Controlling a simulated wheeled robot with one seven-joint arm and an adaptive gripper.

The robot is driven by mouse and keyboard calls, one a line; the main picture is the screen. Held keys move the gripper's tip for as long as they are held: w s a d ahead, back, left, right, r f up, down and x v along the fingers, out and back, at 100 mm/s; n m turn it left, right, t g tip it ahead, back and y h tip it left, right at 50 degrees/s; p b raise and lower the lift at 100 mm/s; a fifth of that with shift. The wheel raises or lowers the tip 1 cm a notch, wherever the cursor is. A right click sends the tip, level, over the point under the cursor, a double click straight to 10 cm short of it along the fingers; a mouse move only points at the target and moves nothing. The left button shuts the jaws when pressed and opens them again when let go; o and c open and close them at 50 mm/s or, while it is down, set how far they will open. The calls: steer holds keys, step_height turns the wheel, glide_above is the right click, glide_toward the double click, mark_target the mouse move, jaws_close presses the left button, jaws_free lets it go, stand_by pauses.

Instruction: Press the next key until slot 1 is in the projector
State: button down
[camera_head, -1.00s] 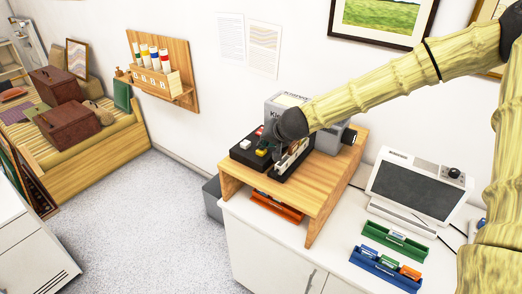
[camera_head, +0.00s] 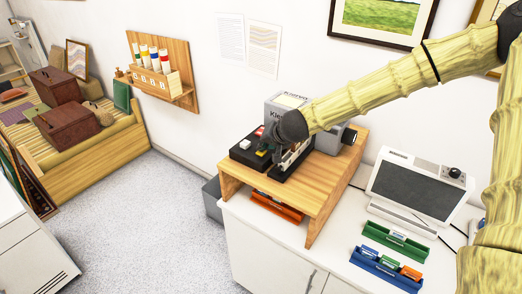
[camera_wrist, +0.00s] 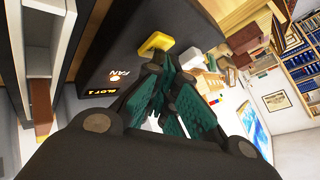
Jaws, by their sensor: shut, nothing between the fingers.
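The black control box (camera_head: 246,156) sits on the wooden stand beside the grey projector (camera_head: 285,103). In the wrist view the box (camera_wrist: 95,50) has a yellow key (camera_wrist: 155,45), a white key (camera_wrist: 190,57), a "FAN" label and a small lit display (camera_wrist: 99,91) that appears to read "SLOT 1". My gripper (camera_head: 270,146) is over the box, with its teal fingers (camera_wrist: 158,64) shut and empty. The fingertips are close beside the yellow key; I cannot tell whether they touch anything. The fingers hide part of the box, and key labels other than "FAN" are not readable.
The wooden stand (camera_head: 325,172) has an orange tray (camera_head: 277,207) beneath it. A light-box screen (camera_head: 415,187), a green tray (camera_head: 394,242) and a blue tray (camera_head: 385,272) with slides are to the right on the white counter.

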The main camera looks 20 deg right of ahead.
steer(key=shift+f, duration=0.15)
stand_by(0.4)
steer(key=shift+r+p, duration=1.15)
steer(key=shift+r, duration=0.2)
step_height(320, 180, up, 5)
steer(key=p, duration=0.4)
stand_by(0.5)
